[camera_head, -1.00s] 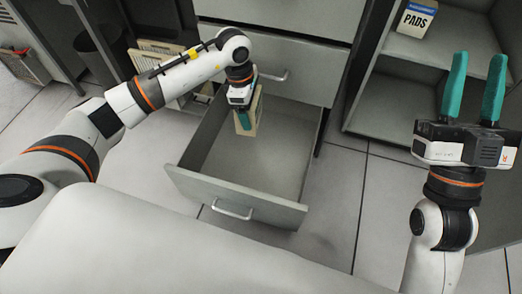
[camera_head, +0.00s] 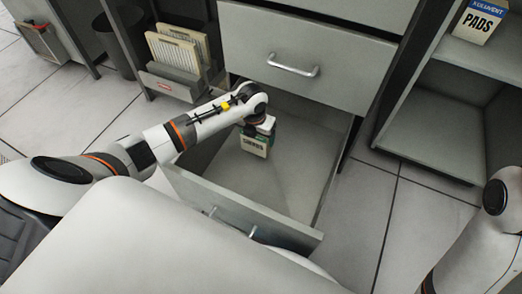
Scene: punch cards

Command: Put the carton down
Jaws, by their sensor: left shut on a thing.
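The carton (camera_head: 255,147) is a small pale box with a dark green part and lettering too small to read surely. It is upright inside the open grey drawer (camera_head: 295,233), near its back left. My left gripper (camera_head: 262,128) is over the carton's top and shut on it. The fingers are mostly hidden by the wrist. I cannot tell whether the carton's base touches the drawer floor. My right gripper is out of view; only part of that arm shows at the lower right.
A closed drawer (camera_head: 318,62) with a bar handle is above the open one. At right, a shelf unit holds a box marked PADS (camera_head: 480,20). A holder (camera_head: 172,80) with cards stands at back left. The open drawer's floor is bare to the carton's right.

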